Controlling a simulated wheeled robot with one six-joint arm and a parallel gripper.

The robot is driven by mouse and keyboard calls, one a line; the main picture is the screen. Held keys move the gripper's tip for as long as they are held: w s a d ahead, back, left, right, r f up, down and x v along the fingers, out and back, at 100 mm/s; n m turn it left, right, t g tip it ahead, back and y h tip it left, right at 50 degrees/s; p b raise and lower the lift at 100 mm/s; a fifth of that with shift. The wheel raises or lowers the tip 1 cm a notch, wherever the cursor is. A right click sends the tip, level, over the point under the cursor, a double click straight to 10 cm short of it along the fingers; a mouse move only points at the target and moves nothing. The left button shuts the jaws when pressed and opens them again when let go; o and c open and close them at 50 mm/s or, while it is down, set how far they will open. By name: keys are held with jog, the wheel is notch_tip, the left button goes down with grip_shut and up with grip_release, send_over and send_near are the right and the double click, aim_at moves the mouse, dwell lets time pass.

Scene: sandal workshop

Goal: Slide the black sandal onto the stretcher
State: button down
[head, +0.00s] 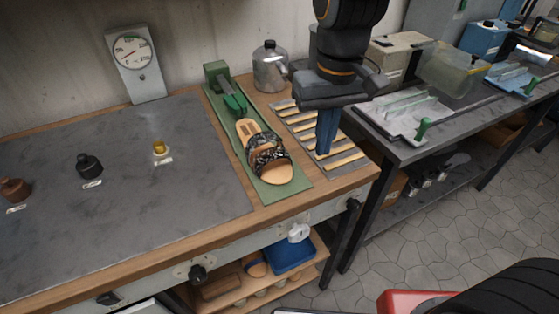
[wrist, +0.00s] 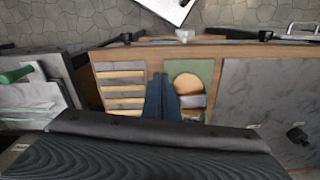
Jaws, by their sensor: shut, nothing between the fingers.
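The black sandal (head: 266,158) lies on the long green board (head: 289,191), its black patterned strap across a tan footbed. The green stretcher (head: 235,104) is at the board's far end. The sandal's far end is close to the stretcher's near end; I cannot tell whether they touch. The wrist view shows part of the sandal (wrist: 187,83), partly hidden by my fingers; the stretcher is not visible there. My gripper (head: 324,150) is shut and empty, pointing down over the slatted rack, right of the sandal. Its blue fingers also show in the wrist view (wrist: 160,80).
The slatted rack (head: 345,158) lies right of the board. A metal can (head: 270,67) and a dial gauge (head: 135,58) stand at the back. Small weights, including a black one (head: 89,164), sit on the left mat. A grey side table (head: 400,149) adjoins at right.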

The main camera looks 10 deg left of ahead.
notch_tip(320, 180, up, 3)
jog(key=n+b, duration=0.1)
jog(key=n, duration=0.1)
send_over(277, 176)
jog(key=s+d, duration=0.2)
jog(key=s, duration=0.2)
notch_tip(277, 176, down, 9)
jog(key=shift+w+d+f+p, duration=0.1)
jog(key=shift+w+f+p, duration=0.1)
jog(key=shift+p, duration=0.35)
jog(key=shift+w+a+f+p, duration=0.15)
jog(key=shift+w+a+p, duration=0.15)
jog(key=shift+w, duration=0.25)
jog(key=shift+w+a+f+p, duration=0.2)
jog(key=shift+w+a, duration=0.2)
jog(key=shift+w, duration=0.15)
jog(key=shift+w+a, duration=0.35)
jog(key=shift+w, duration=0.25)
jog(key=shift+a, duration=0.1)
